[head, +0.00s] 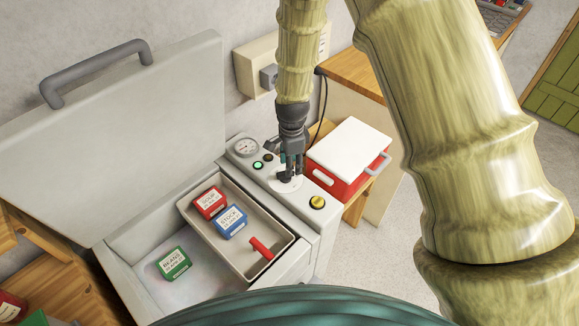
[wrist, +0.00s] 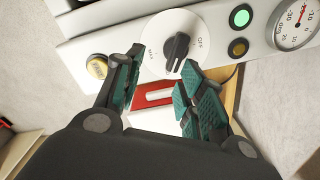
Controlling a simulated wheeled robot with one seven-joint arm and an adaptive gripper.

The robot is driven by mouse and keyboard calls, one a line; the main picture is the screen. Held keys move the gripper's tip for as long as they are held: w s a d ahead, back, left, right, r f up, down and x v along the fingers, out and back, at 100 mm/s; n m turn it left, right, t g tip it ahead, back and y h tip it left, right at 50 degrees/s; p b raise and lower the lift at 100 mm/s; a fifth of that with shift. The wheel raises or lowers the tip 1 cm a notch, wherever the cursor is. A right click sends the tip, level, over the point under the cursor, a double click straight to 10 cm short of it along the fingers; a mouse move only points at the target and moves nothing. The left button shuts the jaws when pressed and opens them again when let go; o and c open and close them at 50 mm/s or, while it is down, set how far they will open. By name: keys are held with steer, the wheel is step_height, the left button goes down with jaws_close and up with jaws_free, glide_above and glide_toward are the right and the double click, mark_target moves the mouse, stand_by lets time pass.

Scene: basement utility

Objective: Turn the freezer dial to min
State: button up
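The freezer dial is a white disc (wrist: 152,40) with a black knob (wrist: 177,47), on the freezer's control panel. In the wrist view OFF is printed at the disc's right and MAX at its left; I cannot read a MIN mark. The knob stands slightly tilted, its lower end near the right fingertip. My gripper (wrist: 163,60) is open and empty, its fingers apart at the lower side of the dial; contact cannot be told. In the head view my gripper (head: 291,164) points down over the dial (head: 285,185) and partly hides it.
The freezer lid (head: 130,130) stands open; a basket (head: 215,244) inside holds boxes. A red cooler with a white lid (head: 350,145) stands close right of the panel.

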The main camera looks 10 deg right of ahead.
mark_target(289, 178)
steer(key=shift+g, duration=0.3)
steer(key=w+f, duration=0.1)
steer(key=f, duration=0.1)
steer(key=w+f+p, duration=0.1)
steer(key=f, duration=0.1)
steer(key=w+f, duration=0.2)
steer(key=shift+f, duration=0.3)
steer(key=shift+s, duration=0.3)
steer(key=shift+s+a+r, duration=0.1)
steer(key=shift+s+r, duration=0.5)
steer(key=shift+s, duration=0.35)
steer(key=shift+w+f, duration=0.65)
steer(key=shift+w, duration=0.15)
steer(key=c, duration=0.7)
jaws_close()
steer(key=shift+r+p, duration=0.3)
